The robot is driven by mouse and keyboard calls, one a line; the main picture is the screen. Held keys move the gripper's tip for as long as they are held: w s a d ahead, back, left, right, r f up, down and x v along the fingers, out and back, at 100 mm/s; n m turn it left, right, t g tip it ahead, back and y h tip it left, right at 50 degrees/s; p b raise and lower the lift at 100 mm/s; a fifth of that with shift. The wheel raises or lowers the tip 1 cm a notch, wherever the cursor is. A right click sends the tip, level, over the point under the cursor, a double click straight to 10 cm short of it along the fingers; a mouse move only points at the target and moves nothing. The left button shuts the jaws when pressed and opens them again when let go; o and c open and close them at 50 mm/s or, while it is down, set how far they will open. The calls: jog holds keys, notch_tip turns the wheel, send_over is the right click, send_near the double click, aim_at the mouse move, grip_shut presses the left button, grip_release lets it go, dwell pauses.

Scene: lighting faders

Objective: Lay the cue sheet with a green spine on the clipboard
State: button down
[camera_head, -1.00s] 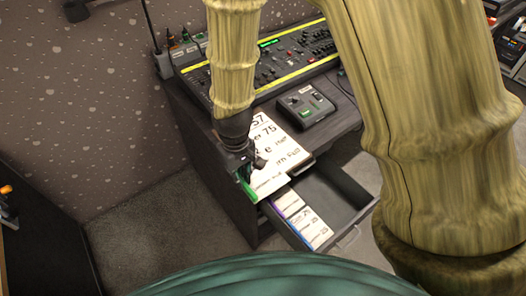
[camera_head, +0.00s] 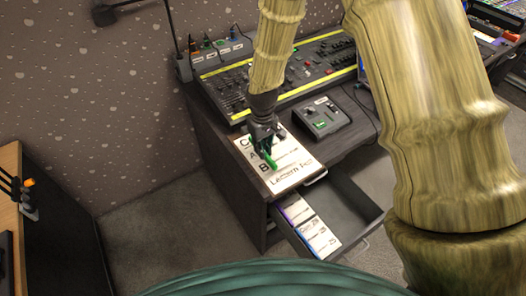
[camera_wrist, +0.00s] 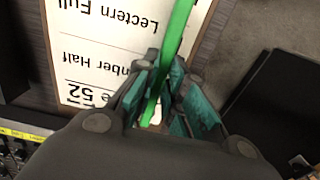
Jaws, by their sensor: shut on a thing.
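My gripper (camera_head: 264,138) is shut on a cue sheet with a green spine (camera_head: 270,161). In the wrist view the spine (camera_wrist: 177,35) is a thin green strip running down between the fingers (camera_wrist: 158,105). It is seen nearly edge-on, so the sheet's face hardly shows. Below it lies the clipboard (camera_head: 291,179), with a large printed white page reading "Lectern Full". The page also fills the left of the wrist view (camera_wrist: 105,40). The held sheet is over the clipboard's left part; I cannot tell whether they touch. My gripper hides part of the page.
An open drawer (camera_head: 350,208) below the desktop holds several white cue sheets (camera_head: 313,230) with purple and blue spines. A lighting console (camera_head: 315,68) stands behind the clipboard. A small control box (camera_head: 321,117) sits close by on the right. Carpet lies left of the desk.

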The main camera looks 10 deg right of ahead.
jog(key=shift+w+d+f, duration=0.1)
jog(key=shift+w, duration=0.15)
jog(key=shift+f+p, duration=0.55)
jog(key=shift+f, duration=1.1)
jog(key=shift+f, duration=0.1)
jog(key=c, duration=1.5)
grip_release()
jog(key=shift+r+b, duration=1.2)
jog(key=shift+r, duration=4.9)
